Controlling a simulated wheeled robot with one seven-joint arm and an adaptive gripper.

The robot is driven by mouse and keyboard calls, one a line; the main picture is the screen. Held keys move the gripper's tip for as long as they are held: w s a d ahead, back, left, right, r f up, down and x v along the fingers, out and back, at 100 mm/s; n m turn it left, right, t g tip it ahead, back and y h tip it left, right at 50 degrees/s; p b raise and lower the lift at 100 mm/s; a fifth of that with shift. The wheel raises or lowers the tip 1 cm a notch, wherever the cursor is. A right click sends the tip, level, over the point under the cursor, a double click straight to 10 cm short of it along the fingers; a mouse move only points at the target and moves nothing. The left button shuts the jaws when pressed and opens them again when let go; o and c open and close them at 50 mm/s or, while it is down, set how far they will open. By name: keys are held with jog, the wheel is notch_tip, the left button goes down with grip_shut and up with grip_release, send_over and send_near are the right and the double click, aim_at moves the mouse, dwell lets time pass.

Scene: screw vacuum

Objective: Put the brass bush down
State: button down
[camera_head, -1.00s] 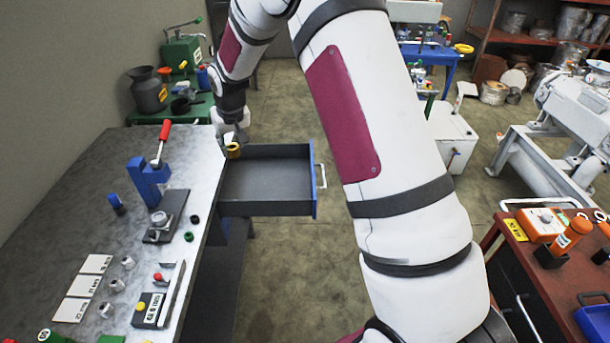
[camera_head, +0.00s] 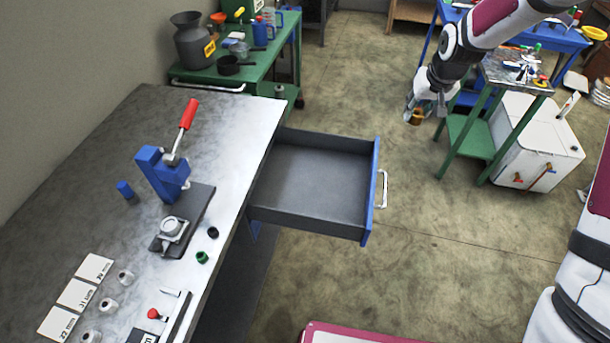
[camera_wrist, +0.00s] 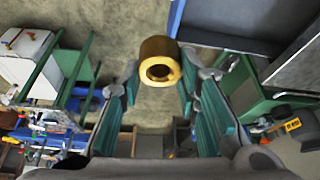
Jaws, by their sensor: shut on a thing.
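The brass bush (camera_head: 416,117) is a short golden ring held out in the air to the right of the open drawer. My gripper (camera_head: 421,106) is shut on it and hangs over the floor, beside a green stand. In the wrist view, the bush (camera_wrist: 160,49) sits between the fingertips of my gripper (camera_wrist: 159,74), with its round hole facing the camera.
The open grey drawer (camera_head: 313,182) is empty. The workbench (camera_head: 105,150) holds a blue press with a red handle (camera_head: 187,114), white cards and small metal parts. A green stand (camera_head: 470,140) with a cluttered top is at the right. Open floor lies between.

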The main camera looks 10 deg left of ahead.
jog(key=w+a+f+n+y+b, duration=0.1)
jog(key=w+a+f+n+b, duration=0.15)
jog(key=a+f+b, duration=0.55)
jog(key=s+a+f+n+b, duration=0.2)
jog(key=s+f+b, duration=0.1)
jog(key=f+b, duration=0.3)
jog(key=s+a+f+n+g+y+b, duration=0.1)
jog(key=s+a+f+n+b, duration=0.2)
jog(key=f+b, duration=0.3)
jog(key=s+a+f+n+g+y+b, duration=0.1)
jog(key=s+a+f+n+b, duration=0.1)
jog(key=f+b, duration=0.4)
jog(key=shift+s+a+f+n, duration=0.2)
jog(key=shift+s+a+f, duration=0.1)
jog(key=shift+s+f, duration=0.35)
jog(key=shift+s+a+f+n, duration=0.15)
jog(key=shift+s+a+f, duration=0.15)
jog(key=shift+s+f, duration=0.3)
jog(key=shift+w+a+f+b, duration=0.1)
jog(key=shift+w+f+b, duration=0.1)
jog(key=shift+b, duration=0.2)
jog(key=b, duration=0.3)
send_over(323, 183)
jog(key=w+d, duration=0.1)
jog(key=w, duration=0.5)
jog(key=shift+s+d+f, duration=0.1)
jog(key=shift+f, duration=0.65)
jog(key=shift+f+b, duration=0.55)
jog(key=shift+f, duration=1.15)
jog(key=shift+f, duration=0.1)
